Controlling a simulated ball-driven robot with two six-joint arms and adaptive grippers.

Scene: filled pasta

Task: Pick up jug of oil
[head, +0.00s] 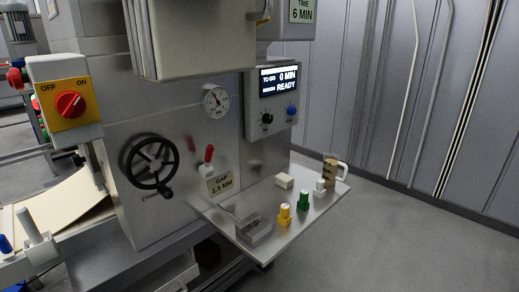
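A small tan jug with dark markings and a pale handle on its right side (330,171) stands upright at the far right end of a grey metal shelf (293,227). It looks like the jug of oil, but it is too small to read any label or see its contents. Neither of my grippers shows in the head view.
On the shelf stand a white item (319,188), a green bottle (304,200), a yellow bottle (285,214), a pale block (284,181) and a grey metal holder (253,229). The machine with a black handwheel (149,165) rises behind. Floor (400,240) right of the shelf is clear.

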